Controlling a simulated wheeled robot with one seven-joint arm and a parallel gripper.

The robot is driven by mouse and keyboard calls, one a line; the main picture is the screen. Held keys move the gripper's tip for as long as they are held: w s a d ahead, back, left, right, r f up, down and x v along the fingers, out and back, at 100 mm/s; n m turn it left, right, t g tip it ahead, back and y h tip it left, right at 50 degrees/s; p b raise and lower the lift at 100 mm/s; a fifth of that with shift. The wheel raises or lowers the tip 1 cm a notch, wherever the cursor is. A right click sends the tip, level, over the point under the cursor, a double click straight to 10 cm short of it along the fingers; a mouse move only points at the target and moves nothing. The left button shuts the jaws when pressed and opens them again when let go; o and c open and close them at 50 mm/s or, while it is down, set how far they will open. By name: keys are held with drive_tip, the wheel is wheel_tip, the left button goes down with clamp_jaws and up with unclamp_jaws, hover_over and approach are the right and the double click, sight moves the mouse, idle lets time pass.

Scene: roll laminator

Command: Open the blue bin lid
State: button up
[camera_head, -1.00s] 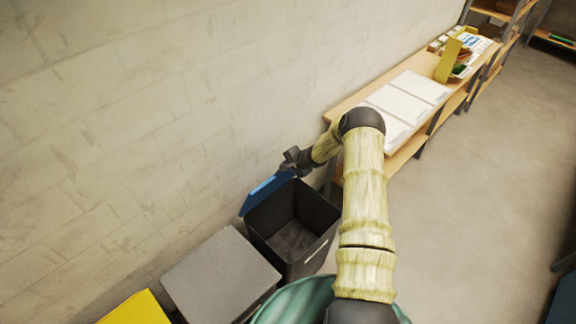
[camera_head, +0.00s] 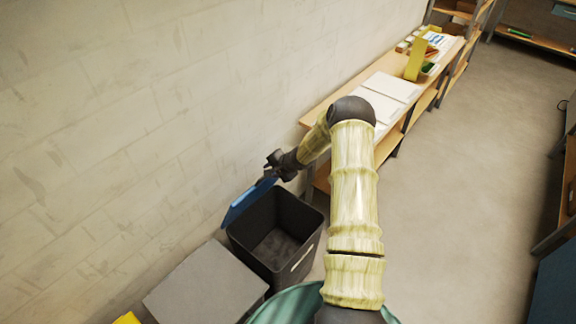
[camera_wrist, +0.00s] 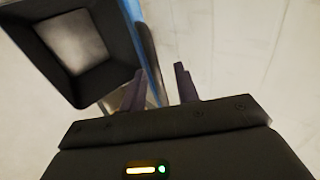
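The blue bin lid (camera_head: 243,203) stands raised at the wall side of its dark grey bin (camera_head: 306,235), tilted up, and the bin's mouth is uncovered. In the wrist view the lid (camera_wrist: 153,62) shows nearly edge-on as a blue strip, beside the bin's dark rim (camera_wrist: 112,50). My gripper (camera_head: 270,167) is at the lid's far upper corner. In the wrist view its two fingers (camera_wrist: 161,86) are apart, with the lid's edge running down towards the gap between them. I cannot tell whether they touch it.
A closed grey bin (camera_head: 205,285) stands beside the open one, with a yellow lid (camera_head: 127,318) at the bottom edge. A wooden shelf bench (camera_head: 320,115) with white sheets (camera_head: 390,88) runs along the wall. The floor (camera_head: 455,190) to the right is clear.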

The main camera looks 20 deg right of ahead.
drive_tip(key=v, duration=1.3)
drive_tip(key=shift+a, duration=0.15)
drive_tip(key=s+a+r+n+g+h+b, duration=0.2)
drive_tip(key=s+a+n, duration=0.4)
drive_tip(key=s, duration=0.6)
drive_tip(key=s+a+r+n+g+h+b, duration=0.1)
drive_tip(key=s+a+r+n+b, duration=0.4)
drive_tip(key=s, duration=0.8)
drive_tip(key=a+r+n+g, duration=0.1)
drive_tip(key=a, duration=0.2)
drive_tip(key=shift+s+n+g+h, duration=0.15)
drive_tip(key=shift+n+g+h, duration=0.25)
